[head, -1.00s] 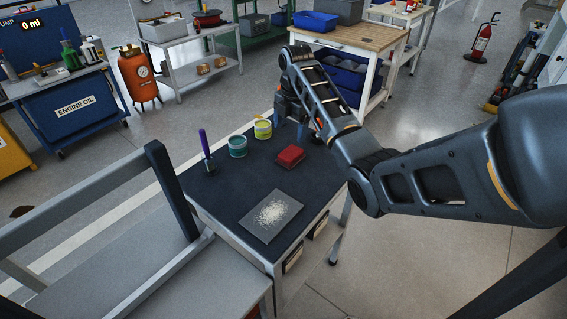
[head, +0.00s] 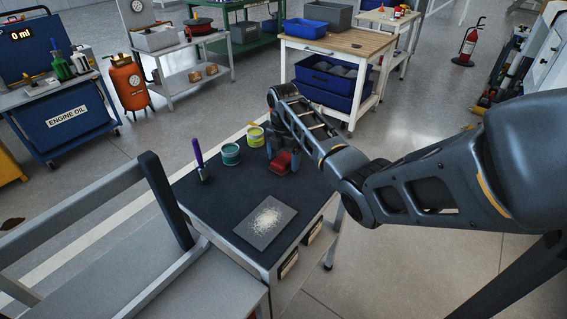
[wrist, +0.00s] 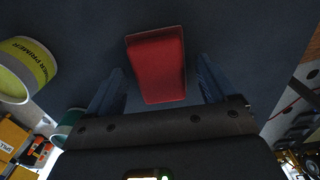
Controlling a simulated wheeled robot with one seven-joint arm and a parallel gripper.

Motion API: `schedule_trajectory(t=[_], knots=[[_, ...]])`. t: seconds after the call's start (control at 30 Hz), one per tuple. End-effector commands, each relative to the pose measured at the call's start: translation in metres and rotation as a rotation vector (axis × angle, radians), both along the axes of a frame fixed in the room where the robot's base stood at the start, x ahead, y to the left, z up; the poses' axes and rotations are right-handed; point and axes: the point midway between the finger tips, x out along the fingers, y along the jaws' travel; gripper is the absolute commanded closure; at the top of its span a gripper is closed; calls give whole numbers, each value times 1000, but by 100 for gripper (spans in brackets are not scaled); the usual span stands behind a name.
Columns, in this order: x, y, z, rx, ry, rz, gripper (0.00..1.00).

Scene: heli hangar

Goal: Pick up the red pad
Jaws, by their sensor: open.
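The red pad (head: 281,162) lies on the dark top of the small workbench (head: 225,207), near its far right corner. In the wrist view the red pad (wrist: 157,66) shows as a red block in line with the space between the two fingers. My gripper (head: 284,160) points down over the pad and partly hides it in the head view. In the wrist view my gripper (wrist: 160,90) is open, with one blue-grey finger on each side of the pad's near end. I cannot tell whether the fingers touch the pad.
A yellow-green primer tin (head: 255,136) and a teal tin (head: 231,154) stand left of the pad. A purple-handled brush (head: 200,160) stands upright at the bench's left. A grey plate (head: 266,222) with pale grains lies nearer. A wooden-topped table (head: 338,40) stands behind.

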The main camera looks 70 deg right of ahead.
Motion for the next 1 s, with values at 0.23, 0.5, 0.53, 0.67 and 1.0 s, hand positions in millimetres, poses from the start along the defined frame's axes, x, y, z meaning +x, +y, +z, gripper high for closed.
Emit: schedule_trajectory(t=[0.23,0.5,0.53,0.67,1.0], knots=[[0,0,0,0,0,0,30],[0,0,0,0,0,-1,56],[0,0,0,0,0,-1,59],[0,0,0,0,0,-1,71],[0,0,6,1,0,-1,80]])
